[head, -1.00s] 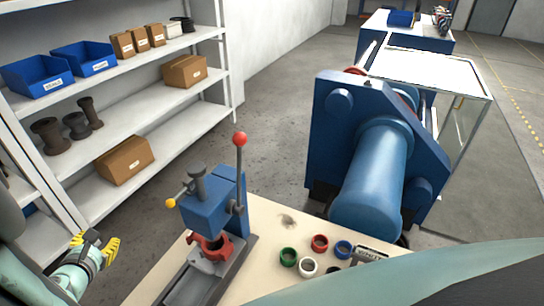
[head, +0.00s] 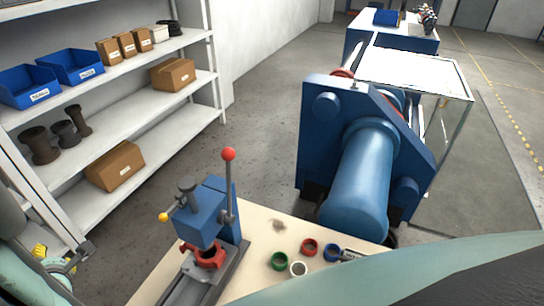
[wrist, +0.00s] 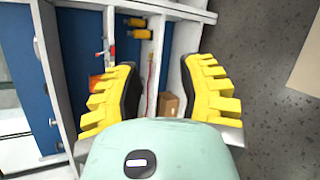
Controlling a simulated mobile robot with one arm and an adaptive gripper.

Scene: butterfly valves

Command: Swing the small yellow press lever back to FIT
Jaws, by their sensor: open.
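The small press lever ends in a yellow ball (head: 163,217), which sticks out to the left of the blue press head (head: 203,215) in the head view. The press (head: 234,228) stands on a pale bench and has a taller lever with a red ball (head: 228,154). A red part (head: 207,256) sits under the press head. I cannot read any FIT mark. My gripper (head: 50,258) is at the lower left in the head view, well to the left of the press and partly cut off. In the wrist view my gripper (wrist: 166,95) shows two yellow ribbed fingers spread apart with nothing between them.
A shelf rack (head: 150,105) with bins and boxes stands at left. A large blue machine (head: 365,160) stands beyond the bench.

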